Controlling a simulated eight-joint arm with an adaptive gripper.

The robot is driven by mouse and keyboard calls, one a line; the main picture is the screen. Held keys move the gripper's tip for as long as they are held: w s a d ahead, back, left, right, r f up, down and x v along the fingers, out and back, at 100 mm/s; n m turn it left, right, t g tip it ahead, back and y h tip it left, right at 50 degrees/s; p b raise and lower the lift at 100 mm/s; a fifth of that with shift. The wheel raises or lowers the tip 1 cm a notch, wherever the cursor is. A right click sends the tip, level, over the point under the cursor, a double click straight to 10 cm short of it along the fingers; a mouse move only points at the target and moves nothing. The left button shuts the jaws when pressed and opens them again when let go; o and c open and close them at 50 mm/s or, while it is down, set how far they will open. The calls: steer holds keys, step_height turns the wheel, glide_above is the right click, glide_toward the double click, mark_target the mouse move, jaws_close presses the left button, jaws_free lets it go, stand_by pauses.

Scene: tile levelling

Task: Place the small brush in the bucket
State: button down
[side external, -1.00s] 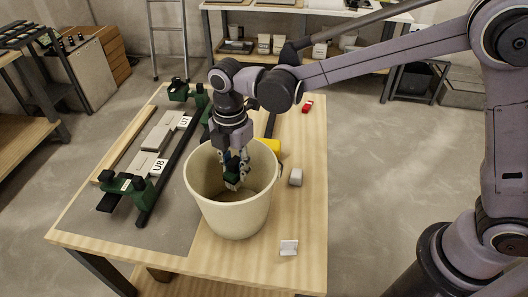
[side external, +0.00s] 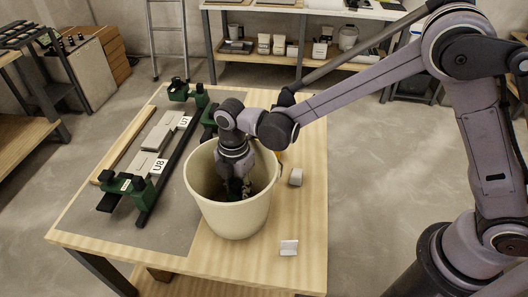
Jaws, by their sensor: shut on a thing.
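The cream bucket (side external: 234,219) stands upright on the wooden table, right of the grey mat. My gripper (side external: 238,192) points down inside the bucket, its fingers below the rim. It is shut on a small dark thing, which I take to be the small brush; it is too shadowed and covered by the fingers to make out clearly. The bucket's floor is hidden, so I cannot tell whether the held thing touches it.
Green clamps (side external: 140,190), dark rails and grey tiles marked U8 (side external: 150,166) and U7 (side external: 176,123) lie left of the bucket. A small grey block (side external: 296,177) and a white angled piece (side external: 289,247) lie right of it. The front right tabletop is mostly clear.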

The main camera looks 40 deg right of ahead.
mark_target(238, 184)
steer(key=c, duration=1)
jaws_free()
steer(key=shift+f, duration=0.1)
step_height(238, 184, up, 12)
steer(key=shift+r, duration=0.15)
